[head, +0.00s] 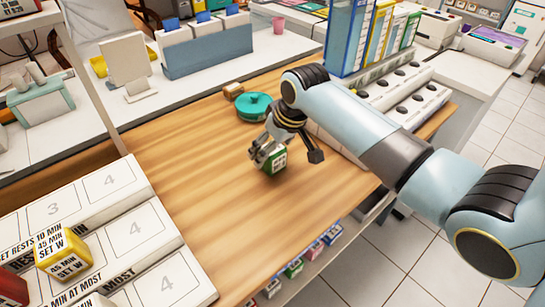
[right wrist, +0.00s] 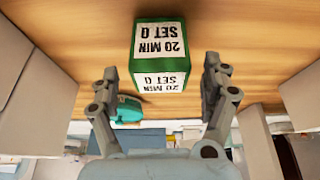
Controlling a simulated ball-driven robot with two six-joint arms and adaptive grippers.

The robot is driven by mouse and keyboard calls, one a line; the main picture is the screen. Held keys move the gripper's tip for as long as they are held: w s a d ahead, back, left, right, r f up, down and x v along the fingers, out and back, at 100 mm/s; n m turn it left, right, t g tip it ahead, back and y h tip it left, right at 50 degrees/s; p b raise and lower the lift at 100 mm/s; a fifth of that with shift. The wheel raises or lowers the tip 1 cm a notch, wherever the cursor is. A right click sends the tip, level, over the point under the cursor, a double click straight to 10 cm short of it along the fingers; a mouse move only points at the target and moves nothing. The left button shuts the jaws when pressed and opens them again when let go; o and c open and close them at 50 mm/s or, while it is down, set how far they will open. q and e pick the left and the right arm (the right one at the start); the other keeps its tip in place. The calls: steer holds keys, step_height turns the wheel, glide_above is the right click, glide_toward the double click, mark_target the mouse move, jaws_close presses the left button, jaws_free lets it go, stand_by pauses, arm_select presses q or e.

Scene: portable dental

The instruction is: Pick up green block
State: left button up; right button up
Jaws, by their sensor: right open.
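The green block (head: 276,162) stands on the wooden table in the head view, with white labels on its faces. In the right wrist view the green block (right wrist: 160,55) reads "20 MIN SET Q", upside down. My right gripper (head: 278,150) is at the block, coming in from the right. In the right wrist view my right gripper (right wrist: 162,72) is open, with one finger on each side of the block's near end and gaps between fingers and block. My left gripper is not in view.
White stepped racks stand at the left, with a yellow block (head: 64,254) on one. A white rack (head: 405,95) with binders stands behind my arm. The table's left-middle is clear.

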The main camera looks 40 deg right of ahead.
steer(key=shift+f, duration=0.1)
steer(key=shift+c, duration=0.2)
steer(key=c, duration=1.3)
steer(key=shift+o, duration=0.2)
